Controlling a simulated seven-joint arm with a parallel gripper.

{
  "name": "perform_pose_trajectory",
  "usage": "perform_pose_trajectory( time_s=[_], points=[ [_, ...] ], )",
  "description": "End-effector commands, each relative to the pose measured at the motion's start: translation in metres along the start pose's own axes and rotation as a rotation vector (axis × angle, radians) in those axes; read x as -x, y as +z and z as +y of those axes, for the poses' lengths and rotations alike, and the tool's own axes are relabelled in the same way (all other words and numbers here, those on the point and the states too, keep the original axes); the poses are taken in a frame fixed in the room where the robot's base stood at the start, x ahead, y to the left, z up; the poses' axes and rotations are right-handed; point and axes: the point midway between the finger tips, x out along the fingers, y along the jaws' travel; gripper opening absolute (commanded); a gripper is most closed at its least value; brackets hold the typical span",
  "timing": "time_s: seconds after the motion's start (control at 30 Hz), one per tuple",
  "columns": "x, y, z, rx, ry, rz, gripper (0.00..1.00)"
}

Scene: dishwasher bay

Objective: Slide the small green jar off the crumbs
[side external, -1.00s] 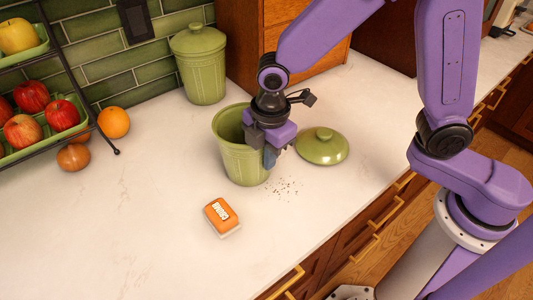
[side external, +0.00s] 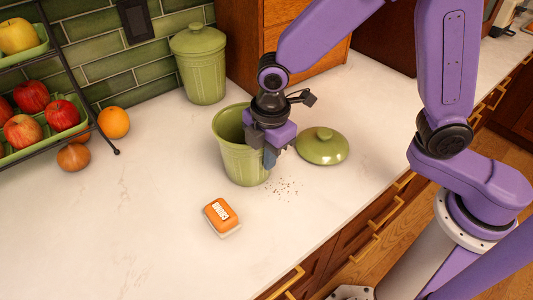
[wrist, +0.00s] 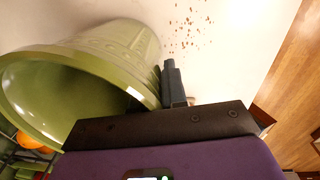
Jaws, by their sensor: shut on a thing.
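The small green jar (side external: 240,165) stands upright and open on the white counter. It also shows in the wrist view (wrist: 125,45), mouth toward the camera. My gripper (side external: 267,155) points down at the jar's right side and is shut on its wall near the rim. In the wrist view one dark finger (wrist: 173,85) shows against the outside of the jar; the other finger is hidden. The crumbs (side external: 284,188) lie scattered on the counter just right of the jar's base, also in the wrist view (wrist: 188,25). Whether any lie under the jar is hidden.
A green lid (side external: 321,147) lies right of the jar. An orange-and-white sponge (side external: 222,217) lies in front. A larger lidded green jar (side external: 200,70) stands behind by the tiles. A fruit rack (side external: 60,110) is at left.

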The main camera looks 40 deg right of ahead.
Motion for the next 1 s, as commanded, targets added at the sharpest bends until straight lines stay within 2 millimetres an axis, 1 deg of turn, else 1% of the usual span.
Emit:
perform_pose_trajectory(
  time_s=[0.27,0.47,0.8,1.0],
  points=[
    [-0.001,0.002,0.002,-0.001,-0.003,-0.001,0.0],
    [-0.002,0.01,0.015,-0.005,-0.002,-0.001,0.0],
    [-0.004,0.03,0.043,-0.005,-0.003,-0.003,0.0],
    [-0.005,0.037,0.053,-0.005,-0.002,-0.002,0.0]
  ],
)
